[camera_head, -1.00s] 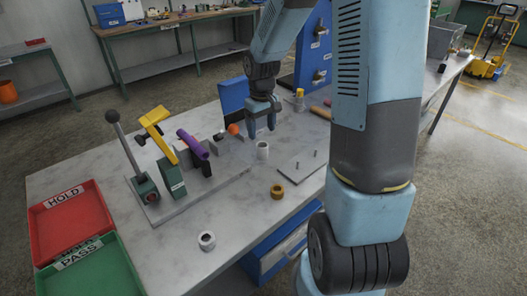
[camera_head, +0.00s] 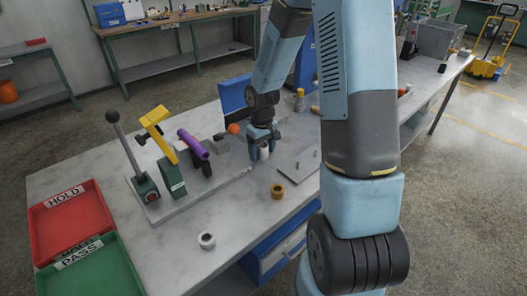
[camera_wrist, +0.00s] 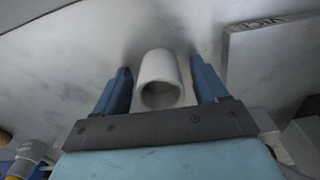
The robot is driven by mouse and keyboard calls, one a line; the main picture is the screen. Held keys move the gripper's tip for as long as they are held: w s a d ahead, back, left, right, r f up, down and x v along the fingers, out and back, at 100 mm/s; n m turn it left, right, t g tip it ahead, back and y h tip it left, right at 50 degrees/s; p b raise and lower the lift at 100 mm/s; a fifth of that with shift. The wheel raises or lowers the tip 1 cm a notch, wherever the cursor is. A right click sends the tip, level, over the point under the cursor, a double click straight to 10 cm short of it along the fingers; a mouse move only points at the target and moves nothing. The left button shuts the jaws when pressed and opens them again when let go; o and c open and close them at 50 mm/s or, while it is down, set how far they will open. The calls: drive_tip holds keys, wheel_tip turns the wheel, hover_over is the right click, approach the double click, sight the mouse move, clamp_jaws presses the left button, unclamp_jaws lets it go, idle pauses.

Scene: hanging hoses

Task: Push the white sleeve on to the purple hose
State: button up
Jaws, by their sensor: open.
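The white sleeve (camera_wrist: 160,75) stands on the table between the two open fingers of my gripper (camera_wrist: 162,90) in the wrist view, with a small gap on each side. In the head view the sleeve (camera_head: 264,153) is partly hidden by my gripper (camera_head: 262,148). The purple hose (camera_head: 193,145) is held in a fixture on a grey base plate, left of my gripper. Its free end points down and right.
A brass ring (camera_head: 277,191) and a thin plate with pins (camera_head: 300,163) lie near my gripper. Red (camera_head: 40,236) and green (camera_head: 130,284) trays are at left.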

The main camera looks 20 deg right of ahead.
drive_tip(key=c, duration=1)
drive_tip(key=shift+c, duration=0.2)
